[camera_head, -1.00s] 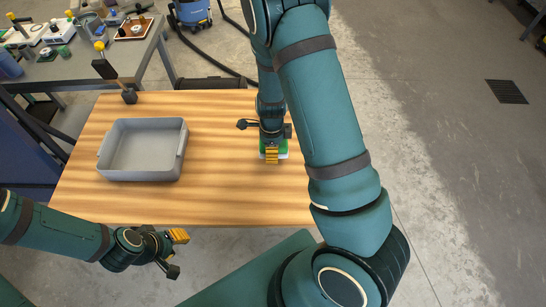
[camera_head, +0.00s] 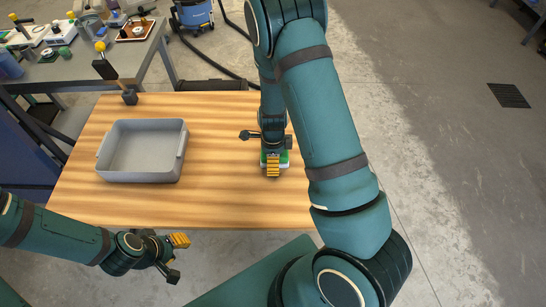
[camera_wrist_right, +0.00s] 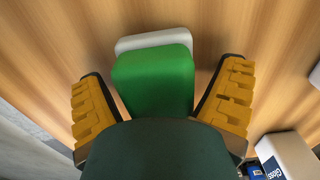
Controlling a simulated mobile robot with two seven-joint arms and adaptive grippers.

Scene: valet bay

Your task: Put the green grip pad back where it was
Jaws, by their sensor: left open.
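The green grip pad (camera_wrist_right: 153,80) is a green block lying against a pale grey-white piece (camera_wrist_right: 150,40) in the right wrist view. In the head view the green pad (camera_head: 284,158) shows on the right part of the wooden table, partly hidden by my right gripper. My right gripper (camera_head: 272,168) is above it, pointing down. In the wrist view its yellow-padded fingers stand wide apart on both sides of the green pad, with a gap on the right side. My left gripper (camera_head: 176,256) is open and empty, off the table's near left edge.
A grey open tray (camera_head: 143,176) stands empty on the left of the wooden table (camera_head: 220,200). A dark-and-yellow upright tool (camera_head: 115,78) is at the far left corner. A white labelled box (camera_wrist_right: 287,155) shows at the wrist view's lower right. The table's middle is clear.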

